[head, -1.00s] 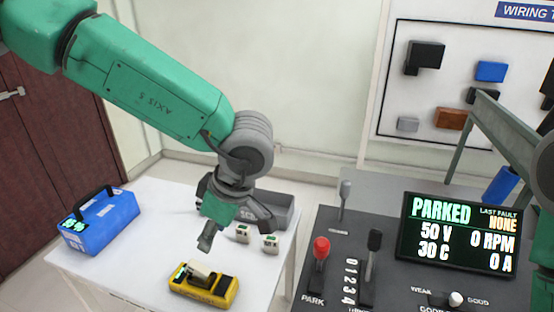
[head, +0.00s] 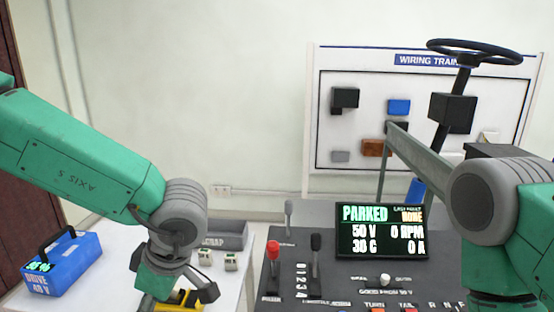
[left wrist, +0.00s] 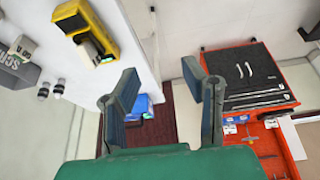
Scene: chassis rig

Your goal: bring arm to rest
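My left arm (head: 75,165) comes in from the left in the head view and bends down at its grey wrist joint. My left gripper (head: 172,292) is low over the white table, partly cut by the lower picture edge, and covers part of a yellow device (head: 188,298). In the left wrist view my left gripper (left wrist: 168,95) has its two fingers wide apart with nothing held between them. The yellow device (left wrist: 92,25) shows there beyond the left finger. My right arm (head: 495,205) stands at the right edge of the head view; its gripper is out of the picture.
A blue battery box (head: 65,264) is on the table's left; a grey scrap bin (head: 232,236) is at its back. The console with levers and a "PARKED" display (head: 382,231) stands right. A red tool cart (left wrist: 262,80) shows in the left wrist view.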

